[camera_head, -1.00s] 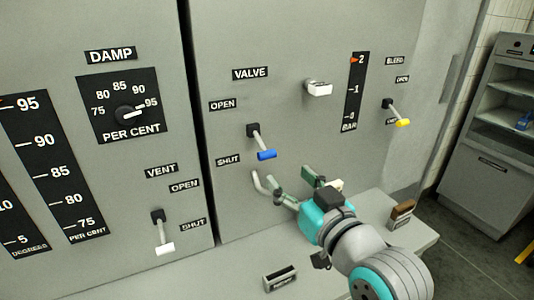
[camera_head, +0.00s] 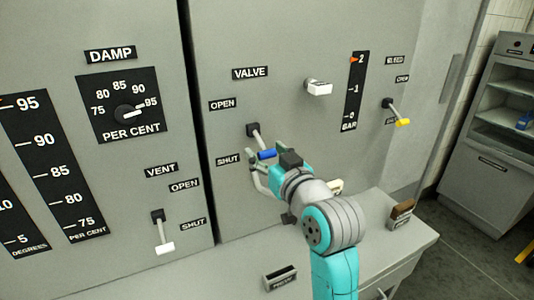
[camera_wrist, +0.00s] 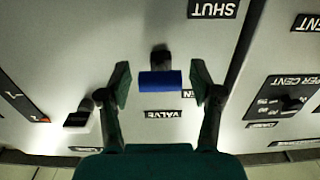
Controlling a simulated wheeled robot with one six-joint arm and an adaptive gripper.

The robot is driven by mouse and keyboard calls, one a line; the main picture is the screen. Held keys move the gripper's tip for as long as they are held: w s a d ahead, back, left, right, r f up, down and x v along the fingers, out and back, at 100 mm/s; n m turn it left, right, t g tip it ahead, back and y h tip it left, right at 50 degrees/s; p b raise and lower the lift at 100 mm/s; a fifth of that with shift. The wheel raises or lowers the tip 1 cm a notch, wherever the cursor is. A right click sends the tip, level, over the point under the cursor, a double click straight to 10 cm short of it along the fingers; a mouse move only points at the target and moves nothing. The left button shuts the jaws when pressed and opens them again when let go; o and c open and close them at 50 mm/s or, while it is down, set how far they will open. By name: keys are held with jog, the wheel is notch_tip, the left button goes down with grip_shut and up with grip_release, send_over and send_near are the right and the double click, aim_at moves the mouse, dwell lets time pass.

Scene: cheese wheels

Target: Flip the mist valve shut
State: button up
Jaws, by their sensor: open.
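The valve lever (camera_head: 258,141) sticks out of the grey panel from a black pivot, between the OPEN (camera_head: 222,105) and SHUT (camera_head: 228,160) labels and below the VALVE label (camera_head: 250,73). Its blue handle (camera_head: 267,155) appears in front of and slightly below the pivot; I cannot tell its exact angle. My gripper (camera_head: 264,157) is at the handle, partly covering it. In the upside-down wrist view, the blue handle (camera_wrist: 160,81) lies between the fingers of my open gripper (camera_wrist: 160,88), with gaps on both sides.
A white-tipped knob (camera_head: 318,88) sits up and right of the lever. The bleed lever (camera_head: 403,122) with yellow tip is farther right, the vent lever (camera_head: 163,247) lower left. The damp dial (camera_head: 126,114) is at the left. A ledge (camera_head: 345,255) juts out below.

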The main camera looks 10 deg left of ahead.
jog(key=shift+c, duration=0.2)
grip_shut()
jog(key=shift+f, duration=0.1)
jog(key=shift+w+a+f+t+y, duration=0.2)
jog(key=shift+f+t+y, duration=0.35)
jog(key=shift+t, duration=0.25)
jog(key=shift+r, duration=0.1)
jog(key=shift+o, duration=0.2)
grip_release()
